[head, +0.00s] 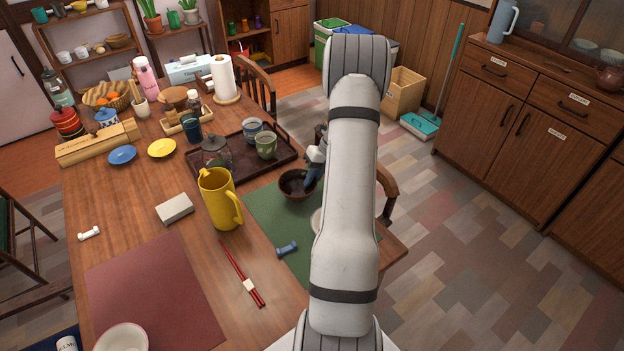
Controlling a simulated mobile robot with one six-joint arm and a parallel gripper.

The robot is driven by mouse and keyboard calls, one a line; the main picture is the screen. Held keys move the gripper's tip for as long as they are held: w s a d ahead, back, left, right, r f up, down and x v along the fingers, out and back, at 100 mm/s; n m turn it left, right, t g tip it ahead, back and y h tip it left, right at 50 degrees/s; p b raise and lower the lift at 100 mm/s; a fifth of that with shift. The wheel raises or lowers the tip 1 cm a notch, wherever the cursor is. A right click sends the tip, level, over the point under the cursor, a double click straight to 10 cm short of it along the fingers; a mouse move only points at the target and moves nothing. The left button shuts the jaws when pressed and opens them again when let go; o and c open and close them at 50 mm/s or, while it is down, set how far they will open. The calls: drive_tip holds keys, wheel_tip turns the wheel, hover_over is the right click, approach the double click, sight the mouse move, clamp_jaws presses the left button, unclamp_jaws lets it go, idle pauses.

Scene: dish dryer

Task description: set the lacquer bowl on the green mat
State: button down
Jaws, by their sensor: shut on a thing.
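The dark brown lacquer bowl (295,186) appears upright at the far edge of the green mat (266,222). My gripper (311,177) is at the bowl's right side and shut on its rim. My arm hides part of the gripper and the right part of the mat. I cannot tell whether the bowl's base touches the mat or hangs just above it.
A dark tray (233,166) with cups and a glass teapot (215,154) lies just beyond the bowl. A yellow pitcher (219,198) stands left of the mat. A small blue rest (287,249) and a partly hidden white dish (317,222) are on the mat.

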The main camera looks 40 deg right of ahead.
drive_tip(key=c, duration=1.5)
unclamp_jaws()
drive_tip(key=v, duration=1.2)
drive_tip(key=s+a+r+n+h, duration=0.1)
drive_tip(key=a+r+n, duration=0.3)
drive_tip(key=a+n, duration=0.25)
drive_tip(key=s+a+r+n+g+h, duration=0.1)
drive_tip(key=a+r+n, duration=0.3)
drive_tip(key=a+n, duration=0.3)
drive_tip(key=s+a+r+n+h, duration=0.1)
drive_tip(key=a+r+n, duration=0.35)
drive_tip(key=a, duration=0.35)
drive_tip(key=s+a+r+n+t+h, duration=0.1)
drive_tip(key=s+a+n+h, duration=0.1)
drive_tip(key=s+a+n, duration=1.1)
drive_tip(key=s+n, duration=0.1)
drive_tip(key=n, duration=0.7)
drive_tip(key=shift+s+a+r+t, duration=0.15)
drive_tip(key=shift+s+a+t, duration=0.15)
drive_tip(key=shift+t, duration=0.1)
